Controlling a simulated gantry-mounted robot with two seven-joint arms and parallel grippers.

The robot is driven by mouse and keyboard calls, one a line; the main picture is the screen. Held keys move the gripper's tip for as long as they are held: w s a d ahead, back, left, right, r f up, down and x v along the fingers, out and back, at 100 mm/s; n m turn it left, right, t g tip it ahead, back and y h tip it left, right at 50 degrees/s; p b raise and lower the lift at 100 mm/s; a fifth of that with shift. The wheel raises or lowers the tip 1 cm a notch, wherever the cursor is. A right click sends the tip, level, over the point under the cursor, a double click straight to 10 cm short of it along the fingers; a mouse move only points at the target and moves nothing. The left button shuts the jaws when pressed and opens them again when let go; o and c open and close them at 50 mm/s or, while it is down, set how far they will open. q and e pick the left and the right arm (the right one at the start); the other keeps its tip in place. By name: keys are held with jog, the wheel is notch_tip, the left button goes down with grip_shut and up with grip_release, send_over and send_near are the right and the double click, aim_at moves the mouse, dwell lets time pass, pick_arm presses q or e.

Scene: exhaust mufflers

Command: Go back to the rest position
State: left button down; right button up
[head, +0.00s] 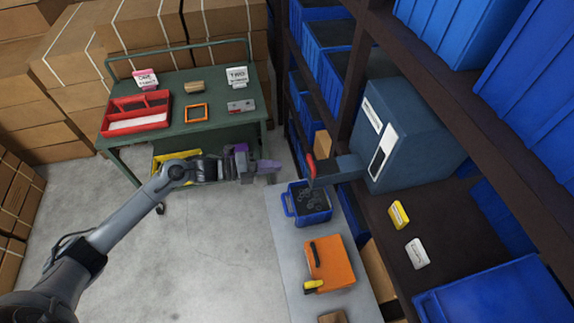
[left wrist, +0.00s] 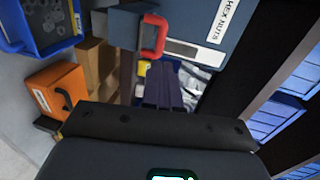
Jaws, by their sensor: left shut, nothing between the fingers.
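My left arm (head: 120,222) reaches in from the lower left in the head view. Its gripper (head: 268,168) is shut and empty, in the air between the green table and the blue-grey dispenser. In the left wrist view the purple fingers (left wrist: 163,85) are together with nothing between them. They appear just below the dispenser's red handle in that picture; I cannot tell the distance. My right gripper is in neither view.
The blue-grey dispenser (head: 405,130) has a red handle (head: 310,165) and a label reading HEX NUTS in the wrist view. A blue bin (head: 291,207) with nuts and an orange case (head: 330,264) sit on the grey bench. A green table (head: 217,121) stands behind. The floor (head: 180,270) is clear.

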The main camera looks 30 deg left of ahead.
pick_arm(q)
jog(key=s+a+f, duration=0.2)
jog(key=s+a, duration=0.1)
jog(key=s, duration=0.3)
jog(key=s+d+f+n+t+y, duration=0.1)
jog(key=s+d+f+n+y, duration=0.15)
jog(key=s+d+n, duration=0.4)
jog(key=s+d+f+n+y, duration=0.1)
jog(key=s+d+f+n, duration=0.15)
jog(key=d, duration=0.65)
jog(key=s+a+f+n+g+y, duration=0.1)
jog(key=s+a+n+g+y, duration=0.25)
jog(key=s+n, duration=0.35)
jog(key=s+a+n+g+y, duration=0.2)
jog(key=s+n+g+y, duration=0.25)
jog(key=n, duration=0.45)
notch_tip(320, 180, up, 13)
jog(key=s+p, duration=0.1)
jog(key=p, duration=1.2)
jog(key=shift+d+r, duration=0.2)
jog(key=shift+d, duration=0.05)
